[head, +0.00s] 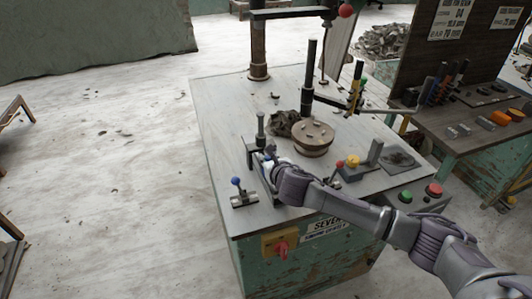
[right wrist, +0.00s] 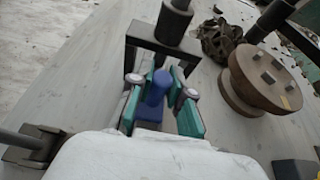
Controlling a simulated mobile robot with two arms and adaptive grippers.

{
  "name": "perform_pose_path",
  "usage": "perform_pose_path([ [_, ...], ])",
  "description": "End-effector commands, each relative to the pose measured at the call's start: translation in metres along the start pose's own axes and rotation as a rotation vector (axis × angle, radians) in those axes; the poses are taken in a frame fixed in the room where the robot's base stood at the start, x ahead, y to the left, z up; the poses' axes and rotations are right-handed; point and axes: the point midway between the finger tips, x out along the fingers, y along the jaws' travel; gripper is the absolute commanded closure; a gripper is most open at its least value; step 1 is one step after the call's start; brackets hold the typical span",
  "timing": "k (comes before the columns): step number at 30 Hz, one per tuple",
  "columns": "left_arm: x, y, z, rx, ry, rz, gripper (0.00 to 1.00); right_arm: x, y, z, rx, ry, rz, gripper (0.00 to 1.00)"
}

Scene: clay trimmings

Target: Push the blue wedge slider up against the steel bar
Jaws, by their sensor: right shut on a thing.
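The blue wedge slider (right wrist: 152,110) has an upright blue knob and sits between the teal finger pads of my right gripper (right wrist: 158,92) in the right wrist view. The gripper is shut on it, low over the tabletop. In the head view my right gripper (head: 268,160) largely hides the slider. A dark steel bar (right wrist: 163,53), part of a bracket with a grey cylinder above it, lies just beyond the fingertips. The exact gap between slider and bar cannot be told. My left gripper is not in view.
A round wooden wheel (head: 313,138) and a dark clay heap (head: 284,123) stand right of the bracket. A blue-knobbed lever (head: 237,182) is at the left front. A red-and-yellow-knobbed fixture (head: 352,161) is to the right. The table's left side (head: 223,110) is bare.

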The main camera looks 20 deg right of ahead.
Motion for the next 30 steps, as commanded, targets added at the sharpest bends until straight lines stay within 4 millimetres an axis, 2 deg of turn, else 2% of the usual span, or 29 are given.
perform_pose_path([
  [1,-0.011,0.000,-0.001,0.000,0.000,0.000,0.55,-0.008,0.000,0.000,-0.003,0.007,0.001,1.00],
  [2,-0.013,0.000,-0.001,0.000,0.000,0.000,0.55,-0.010,0.000,-0.002,-0.002,0.007,0.001,1.00],
  [11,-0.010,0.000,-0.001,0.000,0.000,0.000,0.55,-0.011,0.001,-0.006,-0.001,0.003,0.001,1.00],
  [12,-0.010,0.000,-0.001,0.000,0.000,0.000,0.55,-0.011,0.001,-0.006,-0.001,0.003,0.001,0.75],
  [16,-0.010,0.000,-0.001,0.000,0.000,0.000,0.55,-0.011,0.001,-0.006,-0.001,0.003,0.001,0.55],
  [25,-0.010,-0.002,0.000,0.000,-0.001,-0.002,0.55,-0.012,0.000,-0.005,-0.001,0.002,0.001,0.55],
  [30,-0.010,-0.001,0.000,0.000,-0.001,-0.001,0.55,-0.026,0.000,-0.006,-0.002,0.003,0.002,0.55],
])
